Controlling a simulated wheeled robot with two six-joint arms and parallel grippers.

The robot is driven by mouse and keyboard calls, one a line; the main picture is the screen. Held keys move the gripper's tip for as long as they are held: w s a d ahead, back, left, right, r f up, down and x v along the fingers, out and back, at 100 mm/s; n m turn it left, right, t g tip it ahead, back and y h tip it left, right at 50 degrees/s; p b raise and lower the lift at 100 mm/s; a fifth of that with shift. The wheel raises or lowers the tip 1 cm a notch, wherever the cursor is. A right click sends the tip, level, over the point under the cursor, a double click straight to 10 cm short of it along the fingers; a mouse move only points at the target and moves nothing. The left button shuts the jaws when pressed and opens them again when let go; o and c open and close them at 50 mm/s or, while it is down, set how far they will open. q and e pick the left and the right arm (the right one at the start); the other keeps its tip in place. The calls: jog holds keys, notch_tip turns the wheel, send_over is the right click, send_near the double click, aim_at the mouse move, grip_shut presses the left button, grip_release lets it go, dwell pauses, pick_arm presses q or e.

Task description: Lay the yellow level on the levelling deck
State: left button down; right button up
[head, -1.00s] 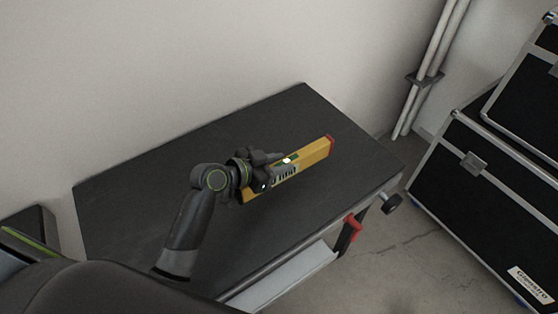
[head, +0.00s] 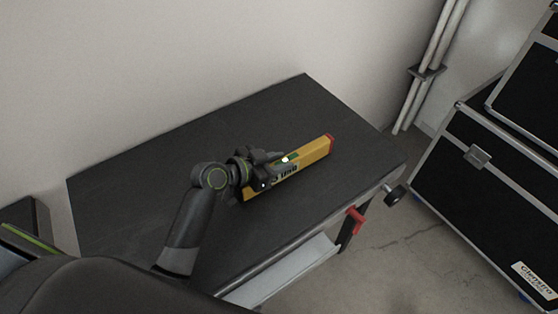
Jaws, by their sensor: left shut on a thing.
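The yellow level (head: 315,154) is a long yellow bar with a red far end, in the middle of the head view. My left gripper (head: 276,170) is shut on it near its middle, and the gripper hides part of the bar. The level is over the dark top of the table (head: 310,103), which I take to be the levelling deck. Whether the level touches the top or hangs just above it, I cannot tell. My right gripper is not in view.
A black case with metal edges (head: 468,190) stands on the floor at the right. A red clamp-like part (head: 355,218) and a dark knob (head: 396,195) are at the table's front right edge. White pipes (head: 424,70) stand at the back wall. The table top around the level is clear.

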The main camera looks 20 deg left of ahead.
pick_arm(q)
jog(key=shift+f, duration=0.3)
jog(key=c, duration=1.1)
grip_release()
jog(key=shift+o, duration=0.2)
jog(key=b+v, duration=0.1)
jog(key=v, duration=1.6)
jog(key=shift+r, duration=0.2)
jog(key=shift+s, duration=0.1)
